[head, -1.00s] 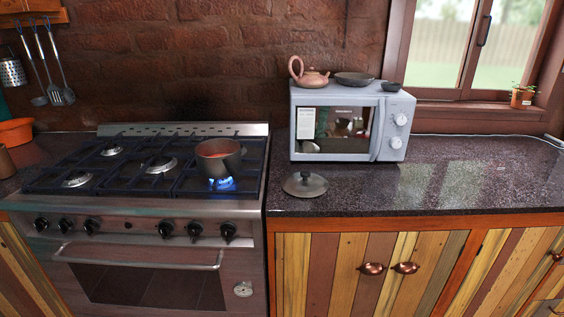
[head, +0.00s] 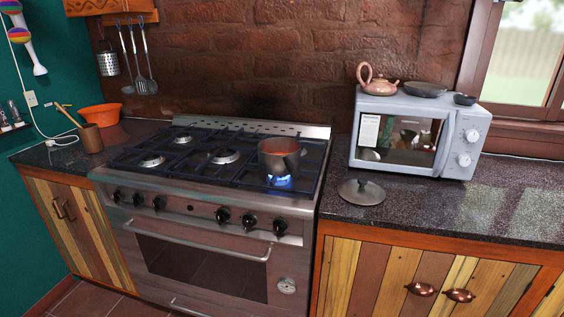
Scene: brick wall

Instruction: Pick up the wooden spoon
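A wooden utensil, likely the wooden spoon (head: 68,115), leans out of a brown cup (head: 91,138) on the counter left of the stove. Its lower end is hidden inside the cup, and a second wooden handle seems to show beside it. Neither of my grippers is in the head view.
An orange bowl (head: 101,115) stands just behind the cup. A pot (head: 280,156) sits over a lit blue flame on the stove (head: 205,195). A lid (head: 361,192) lies on the right counter before the microwave (head: 405,135). Metal utensils (head: 136,60) hang on the wall.

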